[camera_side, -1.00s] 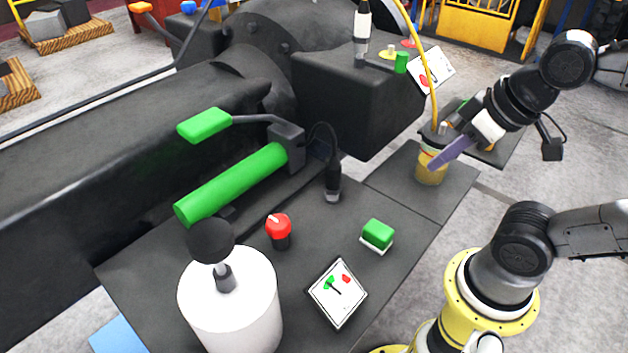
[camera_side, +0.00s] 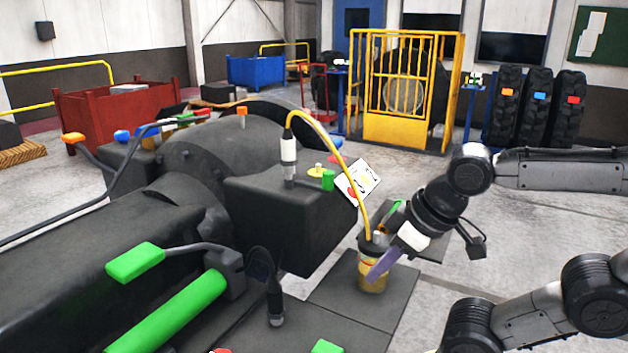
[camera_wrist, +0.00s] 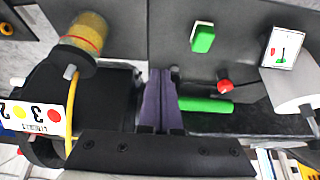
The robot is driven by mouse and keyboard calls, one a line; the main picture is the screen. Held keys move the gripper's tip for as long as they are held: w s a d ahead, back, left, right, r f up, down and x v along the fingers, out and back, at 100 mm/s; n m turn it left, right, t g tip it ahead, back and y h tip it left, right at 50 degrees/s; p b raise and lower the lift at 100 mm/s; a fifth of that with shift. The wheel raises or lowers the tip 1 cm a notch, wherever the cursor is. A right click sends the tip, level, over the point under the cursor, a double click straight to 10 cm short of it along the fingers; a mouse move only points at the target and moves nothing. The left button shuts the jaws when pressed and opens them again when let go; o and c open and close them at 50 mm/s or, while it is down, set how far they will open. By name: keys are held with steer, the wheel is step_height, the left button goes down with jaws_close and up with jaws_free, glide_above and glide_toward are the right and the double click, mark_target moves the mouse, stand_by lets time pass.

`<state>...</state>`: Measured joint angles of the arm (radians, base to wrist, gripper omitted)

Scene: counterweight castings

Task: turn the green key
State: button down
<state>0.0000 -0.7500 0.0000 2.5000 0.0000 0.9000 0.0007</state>
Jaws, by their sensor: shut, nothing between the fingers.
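A small green upright piece (camera_side: 328,180) stands beside a yellow knob (camera_side: 316,171) on top of the dark block; it may be the green key, but it is too small to tell. A white card (camera_side: 358,182) with coloured dots and numbers leans beside it; the card also shows in the wrist view (camera_wrist: 30,117). My gripper (camera_side: 376,275) has purple fingers, shut and empty, pointing down-left in front of the yellow canister (camera_side: 371,284) in the side view. I cannot tell whether they touch it. In the wrist view the fingers (camera_wrist: 162,78) lie together.
A yellow cable (camera_side: 345,150) arches from the canister to a black-and-white plug (camera_side: 289,158). A green-padded lever (camera_side: 135,262) and green cylinder (camera_side: 170,315) are at the left. The wrist view shows a green button (camera_wrist: 203,38), red knob (camera_wrist: 226,87) and gauge card (camera_wrist: 281,47).

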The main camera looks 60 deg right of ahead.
steer(key=w+d+r+m+g+h, duration=0.1)
steer(key=w+d+r+m, duration=0.3)
steer(key=r, duration=0.3)
steer(key=w+d+r+m+g+h, duration=0.1)
steer(key=w+d+r+m, duration=0.2)
steer(key=w+r, duration=0.3)
steer(key=w+d+r+m+g+h, duration=0.1)
steer(key=w+d+r+m, duration=0.25)
steer(key=r, duration=0.45)
steer(key=w+d+f, duration=0.1)
steer(key=d+f, duration=0.1)
steer(key=f, duration=0.1)
steer(key=w+d+f, duration=0.2)
steer(key=f, duration=0.2)
steer(key=w+d+f, duration=0.2)
steer(key=f, duration=0.2)
steer(key=shift+w, duration=0.1)
steer(key=shift+s+a+r, duration=0.15)
steer(key=shift+s+a, duration=0.45)
steer(key=shift+a, duration=0.25)
steer(key=shift+s+a+r, duration=0.15)
steer(key=shift+s+a, duration=0.45)
steer(key=shift+a, duration=0.25)
